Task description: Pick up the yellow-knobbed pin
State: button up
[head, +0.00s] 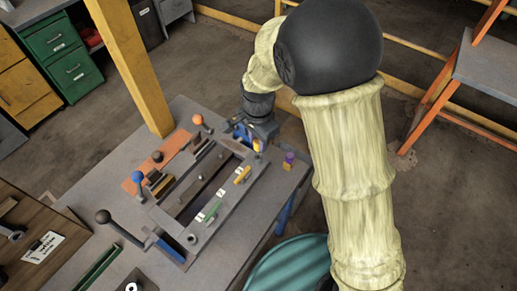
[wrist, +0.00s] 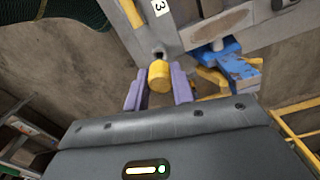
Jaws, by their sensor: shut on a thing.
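The yellow-knobbed pin (wrist: 159,76) is in the middle of the wrist view, its yellow knob between the two purple fingers of my gripper (wrist: 158,88). My gripper is shut on the knob. A dark hole or shaft end shows just beyond the knob, beside the grey metal frame; I cannot tell whether the pin is still seated there. In the head view my gripper (head: 258,142) is at the far right end of the grey fixture (head: 190,237), and the knob there is small and partly hidden by the gripper.
The fixture has numbered white labels, a yellow bar (head: 242,175) and a green bar along its near rail. A black-balled lever (head: 103,216), a blue knob (head: 138,177) and an orange knob (head: 197,119) stand up nearby.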

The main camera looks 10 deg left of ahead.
notch_tip(320, 180, up, 5)
jog(key=shift+r+b, duration=0.2)
jog(key=shift+b, duration=0.2)
